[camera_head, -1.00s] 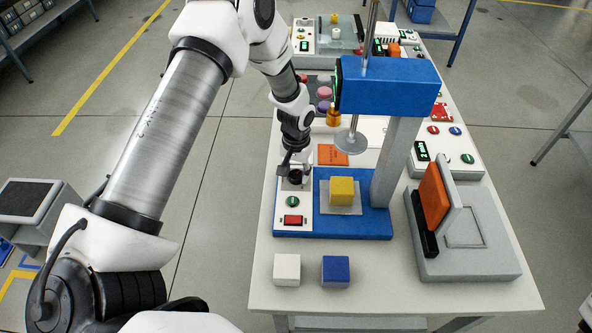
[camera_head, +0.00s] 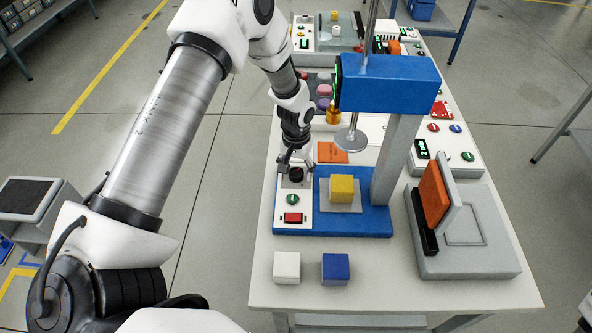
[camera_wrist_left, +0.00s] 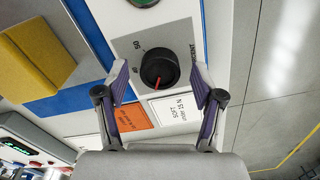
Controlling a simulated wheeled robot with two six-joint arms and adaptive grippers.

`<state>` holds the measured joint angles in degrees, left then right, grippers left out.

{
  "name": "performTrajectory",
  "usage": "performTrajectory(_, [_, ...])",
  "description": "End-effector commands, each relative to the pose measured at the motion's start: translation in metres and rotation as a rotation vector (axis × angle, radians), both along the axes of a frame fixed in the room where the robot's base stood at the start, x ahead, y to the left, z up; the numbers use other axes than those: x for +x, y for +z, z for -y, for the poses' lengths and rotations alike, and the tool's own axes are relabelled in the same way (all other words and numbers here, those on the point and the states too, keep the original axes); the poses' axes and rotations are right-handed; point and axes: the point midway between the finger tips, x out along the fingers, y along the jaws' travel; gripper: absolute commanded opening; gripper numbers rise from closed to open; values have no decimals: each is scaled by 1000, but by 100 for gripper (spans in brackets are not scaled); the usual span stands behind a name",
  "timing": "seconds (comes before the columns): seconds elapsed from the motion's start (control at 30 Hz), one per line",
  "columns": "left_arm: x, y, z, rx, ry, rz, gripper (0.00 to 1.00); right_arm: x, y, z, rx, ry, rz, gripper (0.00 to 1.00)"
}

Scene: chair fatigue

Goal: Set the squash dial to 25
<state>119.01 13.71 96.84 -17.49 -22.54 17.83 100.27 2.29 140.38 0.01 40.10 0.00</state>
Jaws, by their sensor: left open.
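The squash dial, a round black knob (camera_head: 296,174) with a red pointer line, sits on the light panel at the left of the blue press (camera_head: 388,83). In the left wrist view the knob (camera_wrist_left: 160,68) shows its pointer towards the picture's bottom, slightly left. A "50" and a "PERCENT" label are printed beside it; the other mark is too small to read surely. My left gripper (camera_head: 297,163) is open at the dial. In the wrist view its fingertips (camera_wrist_left: 160,76) lie on either side of the knob, apart from it. My right gripper is out of view.
A yellow block (camera_head: 342,189) sits on the press plate, below the round press head (camera_head: 350,140). A green button (camera_head: 292,199) and red switch (camera_head: 293,218) are in front of the dial. White (camera_head: 287,268) and blue (camera_head: 336,269) cubes stand at the front. A grey fixture (camera_head: 480,250) is right.

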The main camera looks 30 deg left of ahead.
Motion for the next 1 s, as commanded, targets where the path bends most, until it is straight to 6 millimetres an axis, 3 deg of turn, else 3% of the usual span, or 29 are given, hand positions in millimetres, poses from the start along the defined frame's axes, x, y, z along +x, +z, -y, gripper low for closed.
performTrajectory(0.4, [1,93,0,-1,1,1,68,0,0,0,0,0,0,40])
performTrajectory(0.5, [1,108,0,0,1,-1,68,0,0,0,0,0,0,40])
performTrajectory(1.0, [0,114,0,-1,0,-3,68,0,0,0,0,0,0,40])
